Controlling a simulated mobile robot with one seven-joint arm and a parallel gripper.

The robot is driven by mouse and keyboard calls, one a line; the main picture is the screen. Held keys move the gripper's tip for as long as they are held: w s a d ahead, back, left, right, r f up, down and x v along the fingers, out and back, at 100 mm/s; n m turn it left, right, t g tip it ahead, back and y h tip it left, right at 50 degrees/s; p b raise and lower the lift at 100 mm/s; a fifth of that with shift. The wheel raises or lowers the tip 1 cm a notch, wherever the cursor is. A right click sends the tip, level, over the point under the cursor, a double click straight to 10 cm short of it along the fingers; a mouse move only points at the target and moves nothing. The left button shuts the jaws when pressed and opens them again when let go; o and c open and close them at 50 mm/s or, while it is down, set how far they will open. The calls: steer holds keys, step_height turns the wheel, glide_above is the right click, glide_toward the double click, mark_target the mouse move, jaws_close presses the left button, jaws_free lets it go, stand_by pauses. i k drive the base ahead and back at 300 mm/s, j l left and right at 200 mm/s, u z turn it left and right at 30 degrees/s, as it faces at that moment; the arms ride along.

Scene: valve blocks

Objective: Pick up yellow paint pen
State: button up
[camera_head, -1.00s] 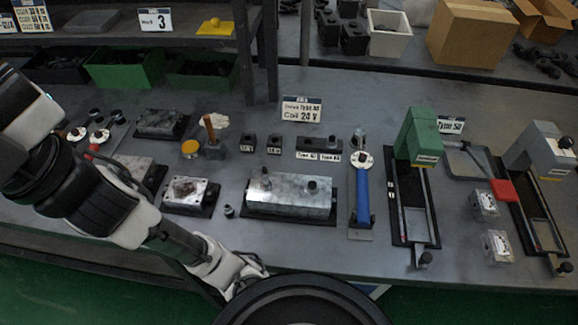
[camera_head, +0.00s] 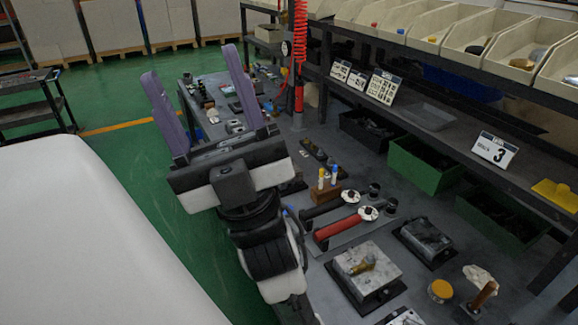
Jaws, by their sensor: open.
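A small wooden block (camera_head: 324,195) stands on the workbench, right of my gripper in the picture. Two pens stand upright in it, one with a yellow top, the yellow paint pen (camera_head: 321,178), and one with a blue top (camera_head: 334,174). My gripper (camera_head: 192,62) is open and empty, its two purple fingers spread wide and pointing up and away. It is apart from the pens, up and left of them in the picture. My wrist hides part of the bench's near edge.
Two tools, one with a red handle (camera_head: 338,228), lie just in front of the pen block. A metal valve block (camera_head: 366,269) sits nearer. Green bins (camera_head: 425,166) and a shelf with signs stand along the right. Green floor is clear at left.

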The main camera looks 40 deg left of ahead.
mark_target(320, 179)
steer(key=i+j+u, duration=0.2)
steer(key=u, duration=0.25)
steer(key=i+j+u, duration=0.25)
steer(key=u, duration=0.25)
steer(key=i+j, duration=0.15)
steer(key=j, duration=0.15)
steer(key=i+j+z, duration=0.15)
steer(key=i+j, duration=0.2)
steer(key=j, duration=0.25)
steer(key=i+j+z, duration=0.15)
steer(key=j, duration=0.15)
steer(key=i+j, duration=0.1)
steer(key=j, duration=0.25)
steer(key=i+z, duration=0.05)
